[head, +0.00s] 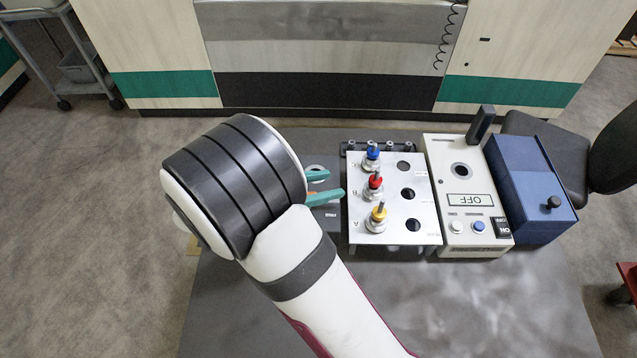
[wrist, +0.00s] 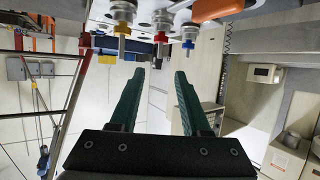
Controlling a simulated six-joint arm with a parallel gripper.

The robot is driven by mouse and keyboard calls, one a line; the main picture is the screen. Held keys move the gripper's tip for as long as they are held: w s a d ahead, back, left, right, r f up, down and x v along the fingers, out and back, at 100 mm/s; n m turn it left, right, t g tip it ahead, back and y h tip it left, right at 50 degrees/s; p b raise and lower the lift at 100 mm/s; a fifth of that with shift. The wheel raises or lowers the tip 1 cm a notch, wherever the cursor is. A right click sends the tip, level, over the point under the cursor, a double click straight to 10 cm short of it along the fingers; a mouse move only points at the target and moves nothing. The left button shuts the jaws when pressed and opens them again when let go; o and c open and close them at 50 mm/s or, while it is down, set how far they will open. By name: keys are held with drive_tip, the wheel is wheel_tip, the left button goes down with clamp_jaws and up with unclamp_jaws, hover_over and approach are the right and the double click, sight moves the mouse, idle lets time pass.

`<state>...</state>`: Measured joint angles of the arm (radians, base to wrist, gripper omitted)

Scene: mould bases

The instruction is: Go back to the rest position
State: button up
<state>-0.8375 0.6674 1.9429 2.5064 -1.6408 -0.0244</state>
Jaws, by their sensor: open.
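My gripper (head: 337,184) shows in the head view as two teal fingers beside the left edge of a silver plate (head: 390,165). The fingers are apart with nothing between them, as the wrist view (wrist: 160,72) also shows. On the plate stand three upright metal pieces: one with a blue ring (head: 372,153), one with a red ring (head: 375,183) and one with a yellow ring (head: 378,214). Each is left of a dark round hole. In the wrist view the yellow (wrist: 122,29), red (wrist: 160,38) and blue (wrist: 188,44) pieces appear along the top. My arm hides part of the table.
Right of the plate stand a cream control box (head: 461,200) with an OFF label and buttons, and a blue box (head: 535,195) with a black knob. A dark chair (head: 545,150) is behind them. The grey table's front right (head: 500,310) is clear.

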drive_tip(key=shift+s+a+r, duration=0.25)
drive_tip(key=shift+s+a, duration=0.1)
drive_tip(key=shift+a, duration=0.2)
drive_tip(key=shift+w, duration=0.1)
drive_tip(key=w+a+r+n+t+y, duration=0.2)
drive_tip(key=w+a+r+t+y, duration=0.2)
drive_tip(key=w+r+y, duration=0.65)
drive_tip(key=s+d+f+n+g+y, duration=0.1)
drive_tip(key=s+d+g, duration=0.2)
drive_tip(key=s, duration=0.7)
drive_tip(key=s+d+f+n+g+y, duration=0.1)
drive_tip(key=s+d+g, duration=0.3)
drive_tip(key=s, duration=0.7)
drive_tip(key=s+d+f+n+g+y, duration=0.1)
drive_tip(key=s+d+f+n+g, duration=0.1)
drive_tip(key=s, duration=0.8)
drive_tip(key=shift+s+d+f+g, duration=0.3)
drive_tip(key=shift+d+f+g, duration=0.45)
drive_tip(key=shift+d+g, duration=0.2)
